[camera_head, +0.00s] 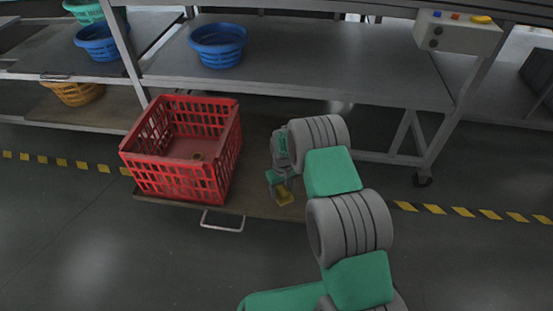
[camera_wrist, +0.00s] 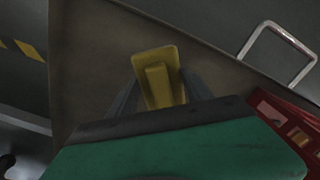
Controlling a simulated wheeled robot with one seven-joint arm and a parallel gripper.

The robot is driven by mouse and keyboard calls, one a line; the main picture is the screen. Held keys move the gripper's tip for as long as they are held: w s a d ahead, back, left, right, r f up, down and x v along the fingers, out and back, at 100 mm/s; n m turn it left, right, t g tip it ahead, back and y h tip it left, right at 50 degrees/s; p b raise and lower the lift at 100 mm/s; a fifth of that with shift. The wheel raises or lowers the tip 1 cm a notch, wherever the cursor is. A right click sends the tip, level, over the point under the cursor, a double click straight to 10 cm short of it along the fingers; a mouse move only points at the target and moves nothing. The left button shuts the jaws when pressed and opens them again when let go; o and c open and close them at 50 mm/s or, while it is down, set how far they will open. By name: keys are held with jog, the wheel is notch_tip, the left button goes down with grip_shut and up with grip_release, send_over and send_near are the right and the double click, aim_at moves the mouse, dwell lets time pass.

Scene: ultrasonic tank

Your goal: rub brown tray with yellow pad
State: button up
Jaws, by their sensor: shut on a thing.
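The yellow pad (camera_head: 284,197) is a flat pad with a raised grip block. The pad is over the tray's right part in the head view. I cannot tell whether the pad touches the tray.
A red crate (camera_head: 180,181) stands on the tray's left part, with a small brownish thing (camera_head: 197,157) inside. The tray has a metal handle (camera_head: 222,226) at its front. A grey bench shelf (camera_head: 330,60) overhangs behind, with a blue basket (camera_head: 218,46). Floor in front is clear.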

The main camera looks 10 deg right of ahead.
jog(key=shift+r+p, duration=0.45)
jog(key=shift+r, duration=0.6)
